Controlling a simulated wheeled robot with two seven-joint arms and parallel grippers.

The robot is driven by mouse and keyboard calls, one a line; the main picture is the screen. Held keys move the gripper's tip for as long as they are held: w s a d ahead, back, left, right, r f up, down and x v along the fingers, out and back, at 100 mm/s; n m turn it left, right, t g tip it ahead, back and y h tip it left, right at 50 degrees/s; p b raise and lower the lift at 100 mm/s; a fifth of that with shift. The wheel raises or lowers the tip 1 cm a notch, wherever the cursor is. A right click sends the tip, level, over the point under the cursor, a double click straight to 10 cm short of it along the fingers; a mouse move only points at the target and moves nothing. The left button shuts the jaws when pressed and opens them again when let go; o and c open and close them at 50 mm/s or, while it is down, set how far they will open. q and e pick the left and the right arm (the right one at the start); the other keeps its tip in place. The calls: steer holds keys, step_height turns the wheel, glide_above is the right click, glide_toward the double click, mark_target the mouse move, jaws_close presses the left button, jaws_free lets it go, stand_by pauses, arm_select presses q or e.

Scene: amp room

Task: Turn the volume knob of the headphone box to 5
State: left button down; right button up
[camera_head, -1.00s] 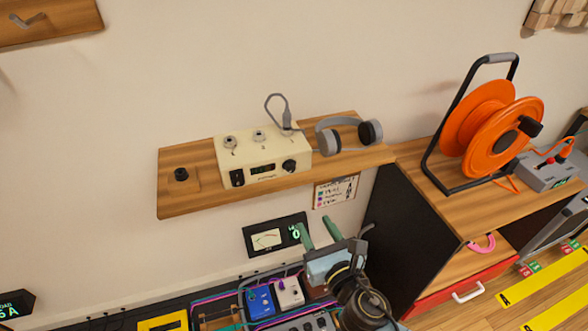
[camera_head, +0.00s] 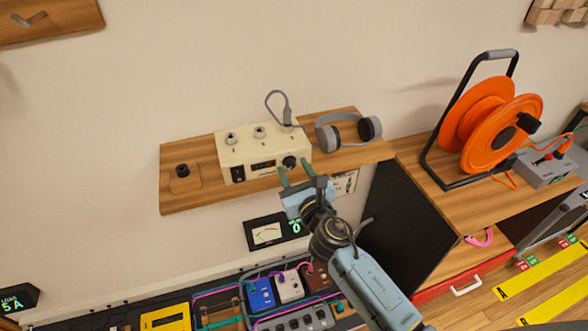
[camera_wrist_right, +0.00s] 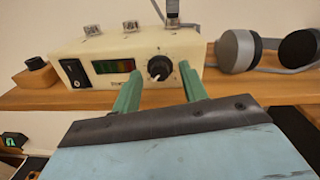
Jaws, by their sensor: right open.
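The headphone box (camera_head: 240,156) is a cream box on a wooden wall shelf, with jacks on top and a dark display on its front. Its black volume knob (camera_head: 289,162) sits at the right of the front face. In the right wrist view the knob (camera_wrist_right: 159,67) shows a pale pointer, and the box (camera_wrist_right: 205,45) fills the upper middle. My right gripper (camera_head: 294,172) is open, its green fingers pointing at the box front just below the knob. In the wrist view the fingers (camera_wrist_right: 160,85) stand either side of the knob, apart from it. My left gripper is not in view.
Grey headphones (camera_head: 345,131) lie on the shelf (camera_head: 205,196) right of the box. A small black knob on a wooden block (camera_head: 183,172) is at left. A cabinet (camera_head: 425,165) with an orange cable reel (camera_head: 490,125) stands right. Pedals (camera_head: 290,286) lie below.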

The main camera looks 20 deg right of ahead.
steer(key=shift+w, duration=0.25)
jaws_close()
